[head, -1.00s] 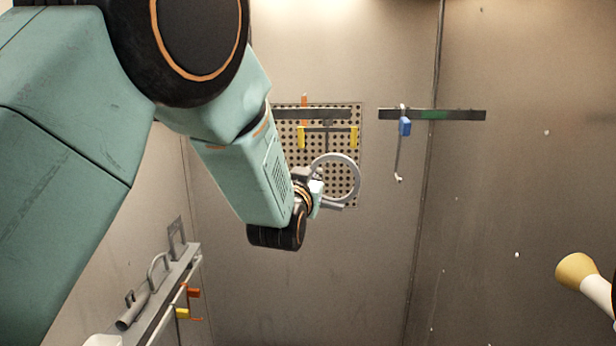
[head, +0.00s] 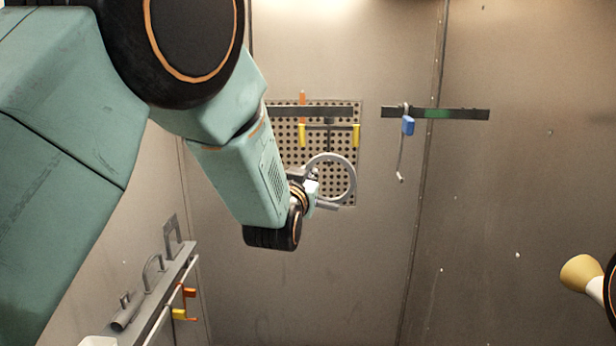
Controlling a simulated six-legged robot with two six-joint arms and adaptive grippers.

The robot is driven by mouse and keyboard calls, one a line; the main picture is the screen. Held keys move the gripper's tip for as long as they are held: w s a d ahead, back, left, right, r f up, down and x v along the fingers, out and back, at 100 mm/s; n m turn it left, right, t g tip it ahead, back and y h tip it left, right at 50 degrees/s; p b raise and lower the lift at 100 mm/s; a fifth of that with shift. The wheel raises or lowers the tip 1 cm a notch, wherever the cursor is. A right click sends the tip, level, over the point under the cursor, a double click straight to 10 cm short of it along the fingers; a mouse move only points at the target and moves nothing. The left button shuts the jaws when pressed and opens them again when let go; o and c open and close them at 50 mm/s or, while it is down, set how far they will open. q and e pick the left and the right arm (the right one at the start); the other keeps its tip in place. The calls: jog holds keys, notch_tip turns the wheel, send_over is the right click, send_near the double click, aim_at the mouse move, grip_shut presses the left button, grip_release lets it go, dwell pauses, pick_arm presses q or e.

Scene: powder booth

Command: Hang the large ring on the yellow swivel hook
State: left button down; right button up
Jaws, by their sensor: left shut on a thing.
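The large grey ring (head: 352,178) is upright in front of the perforated panel. My left gripper (head: 314,193) is shut on its lower left side. The fingers are small and partly hidden by the ring and my wrist. Behind and just above the ring, a dark T-shaped bar carries two upright yellow pieces, a left one (head: 301,135) and a right one (head: 356,135). They look like the yellow swivel hook. The ring is below them in the picture, and I cannot tell the depth gap. My right gripper is not in view.
The perforated panel (head: 285,160) is on the back wall. A dark rail (head: 465,114) at right has a green section and a hanging blue piece (head: 407,126). A grey rail (head: 160,296) with handles, orange and yellow pieces is lower left. A tan-ended white object (head: 581,273) is at right.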

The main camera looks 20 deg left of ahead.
pick_arm(q)
jog(key=shift+w+a, duration=0.1)
jog(key=shift+a, duration=0.25)
jog(key=shift+s+d+r, duration=0.2)
jog(key=shift+s+d, duration=0.05)
jog(key=shift+d, duration=0.1)
jog(key=shift+w+a+f, duration=0.2)
jog(key=shift+w+a, duration=0.05)
jog(key=shift+a, duration=0.35)
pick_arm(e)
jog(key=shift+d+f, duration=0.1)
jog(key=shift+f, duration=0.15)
pick_arm(q)
jog(key=shift+d, duration=0.1)
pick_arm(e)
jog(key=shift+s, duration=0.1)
pick_arm(q)
jog(key=shift+s+d+r, duration=0.15)
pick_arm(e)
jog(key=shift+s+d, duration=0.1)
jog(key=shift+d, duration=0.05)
